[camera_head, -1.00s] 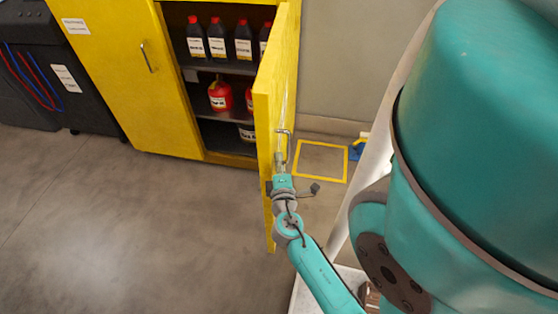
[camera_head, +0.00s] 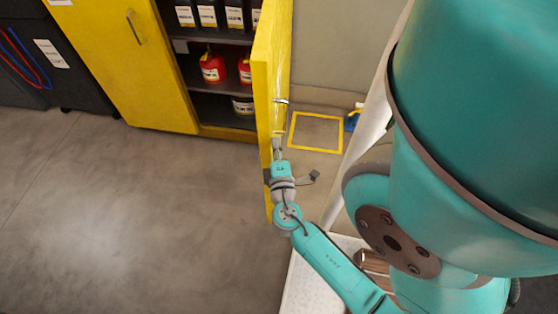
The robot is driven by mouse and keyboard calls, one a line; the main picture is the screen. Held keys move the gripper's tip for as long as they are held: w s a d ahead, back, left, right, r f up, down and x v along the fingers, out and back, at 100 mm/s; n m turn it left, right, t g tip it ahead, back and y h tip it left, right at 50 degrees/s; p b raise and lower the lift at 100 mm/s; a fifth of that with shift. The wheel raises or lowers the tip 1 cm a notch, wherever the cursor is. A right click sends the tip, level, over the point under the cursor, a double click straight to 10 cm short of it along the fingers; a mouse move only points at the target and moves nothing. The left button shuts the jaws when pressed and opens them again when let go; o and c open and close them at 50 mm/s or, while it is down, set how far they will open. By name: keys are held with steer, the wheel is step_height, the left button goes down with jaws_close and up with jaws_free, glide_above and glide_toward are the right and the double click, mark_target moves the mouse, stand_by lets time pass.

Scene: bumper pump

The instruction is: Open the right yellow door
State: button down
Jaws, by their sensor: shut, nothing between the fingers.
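The right yellow door (camera_head: 267,75) stands swung far out from the yellow cabinet, seen nearly edge-on. Its metal handle (camera_head: 283,101) is on the face turned to the right. My gripper (camera_head: 277,143) is at the door's right face, below the handle in the picture and apart from it. It is shut with nothing in it. I cannot tell whether its tips touch the door. The left yellow door (camera_head: 130,70) is closed and has its own handle (camera_head: 134,27).
Shelves inside the cabinet hold dark bottles (camera_head: 207,14) and red containers (camera_head: 212,68). A yellow floor square (camera_head: 315,149) and a blue item (camera_head: 353,118) lie right of the door. A dark bin (camera_head: 75,85) stands at left. The floor (camera_head: 130,220) in front is clear.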

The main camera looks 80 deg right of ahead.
steer(key=v, duration=0.6)
steer(key=shift+a, duration=0.2)
steer(key=shift+s+f, duration=0.1)
